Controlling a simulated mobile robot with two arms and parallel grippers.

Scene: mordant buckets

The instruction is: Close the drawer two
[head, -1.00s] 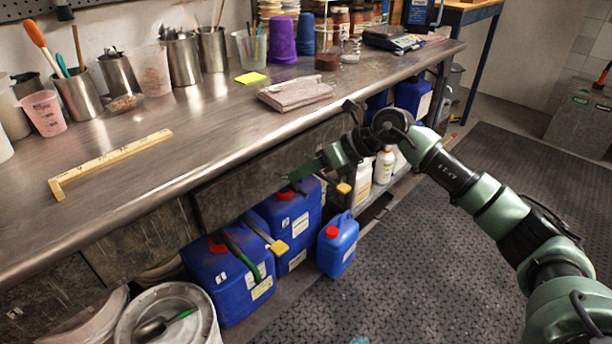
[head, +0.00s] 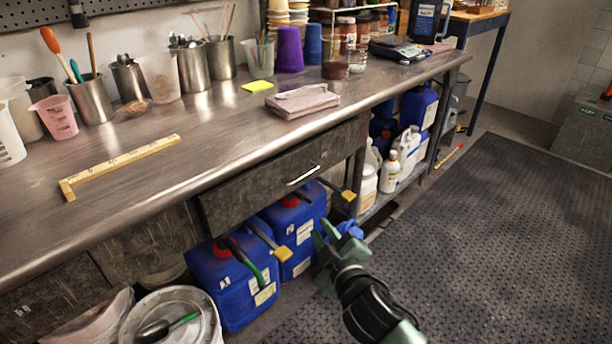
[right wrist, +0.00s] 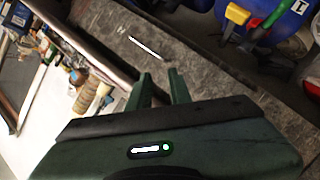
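A dark grey drawer front (head: 255,195) with a bright bar handle (head: 303,176) sits under the steel bench edge. It looks close under the edge, and I cannot tell whether a small gap remains. A second dark front (head: 150,245) is to its left; no number shows. My right gripper (head: 324,236) is below and in front of the handle, apart from it, over the blue canisters. In the right wrist view its two green fingers (right wrist: 160,88) are spread with nothing between them, and the drawer front (right wrist: 185,65) and handle (right wrist: 146,47) lie beyond them. My left gripper is not in view.
Blue canisters (head: 232,285) and a lidded bucket (head: 172,318) stand under the bench. White bottles (head: 390,172) are on the lower shelf. The dark floor mat (head: 480,230) at right is clear.

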